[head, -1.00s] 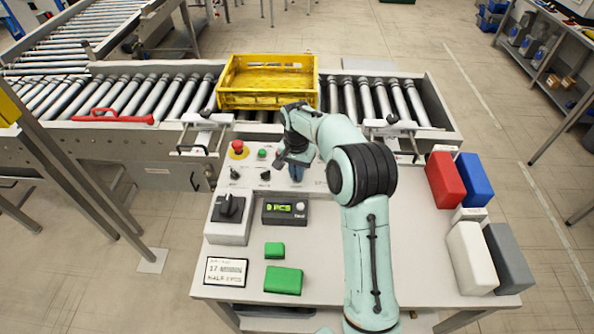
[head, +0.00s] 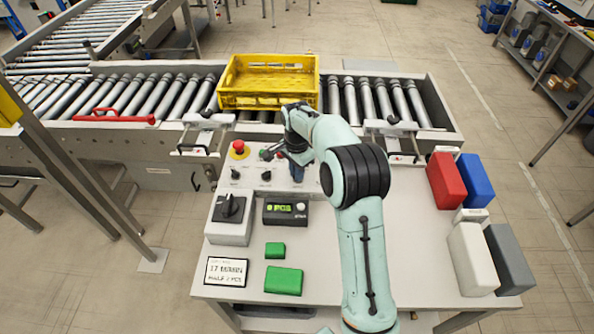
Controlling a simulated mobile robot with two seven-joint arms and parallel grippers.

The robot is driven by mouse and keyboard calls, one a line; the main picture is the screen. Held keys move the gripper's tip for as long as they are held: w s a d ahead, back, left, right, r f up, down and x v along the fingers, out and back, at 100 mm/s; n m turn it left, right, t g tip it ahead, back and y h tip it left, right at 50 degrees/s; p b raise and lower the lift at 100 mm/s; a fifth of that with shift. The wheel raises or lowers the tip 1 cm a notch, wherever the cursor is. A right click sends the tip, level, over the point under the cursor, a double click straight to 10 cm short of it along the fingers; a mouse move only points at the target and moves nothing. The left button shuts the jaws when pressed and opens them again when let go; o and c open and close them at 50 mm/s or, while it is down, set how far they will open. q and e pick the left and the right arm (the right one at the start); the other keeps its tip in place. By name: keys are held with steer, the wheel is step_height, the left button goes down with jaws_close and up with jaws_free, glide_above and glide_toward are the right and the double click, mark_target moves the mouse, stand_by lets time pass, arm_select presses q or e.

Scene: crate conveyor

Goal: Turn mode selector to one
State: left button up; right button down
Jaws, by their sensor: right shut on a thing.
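The grey control panel (head: 214,185) on the workbench carries a red mushroom button (head: 239,149), a green button (head: 263,153) and two black knobs, one at left (head: 235,174) and one to its right (head: 265,176). My left gripper is not in view.
A yellow crate (head: 226,98) sits on the roller conveyor behind the panel. A rotary switch box (head: 229,228), a display unit (head: 285,211), green blocks (head: 284,280) and a sign (head: 226,271) stand in front. Red (head: 446,181), blue, white and grey blocks stand at right.

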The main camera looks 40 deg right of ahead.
steer(key=c, duration=1.2)
jaws_free()
step_height(320, 180, up, 14)
steer(key=shift+f, duration=0.25)
steer(key=shift+f, duration=0.1)
